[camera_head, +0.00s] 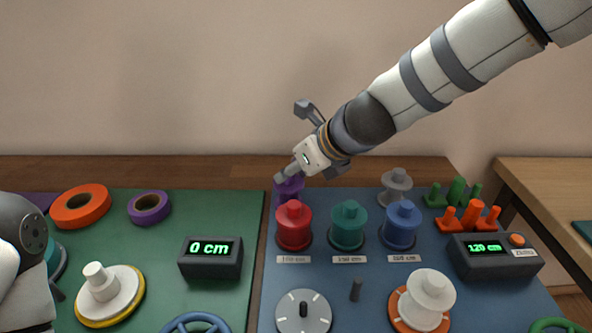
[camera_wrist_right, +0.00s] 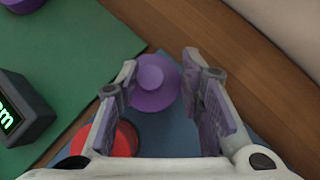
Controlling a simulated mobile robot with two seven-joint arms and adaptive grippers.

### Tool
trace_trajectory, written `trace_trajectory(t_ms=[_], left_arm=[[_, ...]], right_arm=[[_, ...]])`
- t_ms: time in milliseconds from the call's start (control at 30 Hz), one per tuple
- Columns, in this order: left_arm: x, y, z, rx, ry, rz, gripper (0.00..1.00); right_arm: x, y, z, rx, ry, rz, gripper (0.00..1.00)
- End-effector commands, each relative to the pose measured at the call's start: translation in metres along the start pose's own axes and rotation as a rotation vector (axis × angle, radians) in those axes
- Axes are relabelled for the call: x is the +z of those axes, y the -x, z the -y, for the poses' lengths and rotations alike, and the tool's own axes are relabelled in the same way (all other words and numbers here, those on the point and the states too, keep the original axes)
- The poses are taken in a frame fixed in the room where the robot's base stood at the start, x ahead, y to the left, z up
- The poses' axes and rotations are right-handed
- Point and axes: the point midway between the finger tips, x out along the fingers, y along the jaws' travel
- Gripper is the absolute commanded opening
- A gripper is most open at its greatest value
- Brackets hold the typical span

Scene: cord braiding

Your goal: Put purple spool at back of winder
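The purple spool (camera_head: 290,189) stands at the back left of the blue mat, behind the red spool (camera_head: 294,226). In the head view my right gripper partly hides it. In the right wrist view the purple spool (camera_wrist_right: 153,82) shows from above, between and just beyond the fingertips. My right gripper (camera_head: 301,172) is over the spool with its fingers spread; in the right wrist view the open gripper (camera_wrist_right: 160,66) shows a gap on both sides. No object is held. I cannot tell which item is the winder. My left gripper is outside the view.
Teal (camera_head: 348,227) and blue (camera_head: 400,226) spools stand beside the red one, with a grey spool (camera_head: 395,187) behind. A display reading 120 cm (camera_head: 491,253) is at right. The green mat (camera_head: 185,290) holds tape rolls and a 0 cm display (camera_head: 211,258).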

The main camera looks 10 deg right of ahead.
Motion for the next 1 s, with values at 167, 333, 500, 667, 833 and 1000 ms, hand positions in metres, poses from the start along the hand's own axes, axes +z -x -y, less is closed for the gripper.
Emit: trace_trajectory(t_ms=[167,333,500,667,833,1000], left_arm=[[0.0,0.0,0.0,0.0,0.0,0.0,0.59],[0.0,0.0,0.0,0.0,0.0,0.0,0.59],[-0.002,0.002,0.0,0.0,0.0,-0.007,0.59],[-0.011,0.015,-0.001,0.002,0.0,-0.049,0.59],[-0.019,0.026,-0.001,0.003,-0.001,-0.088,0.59],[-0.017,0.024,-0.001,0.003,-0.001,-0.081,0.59]], right_arm=[[-0.003,-0.001,0.0,0.002,-0.001,-0.005,0.69],[-0.002,-0.001,0.0,0.001,-0.001,-0.003,0.69],[0.001,0.005,0.0,-0.001,0.0,0.001,0.69],[0.005,0.038,0.0,-0.005,0.004,0.01,0.69],[0.005,0.081,0.001,-0.007,0.007,0.011,0.69],[0.001,0.11,0.0,-0.002,0.003,0.0,0.69]])
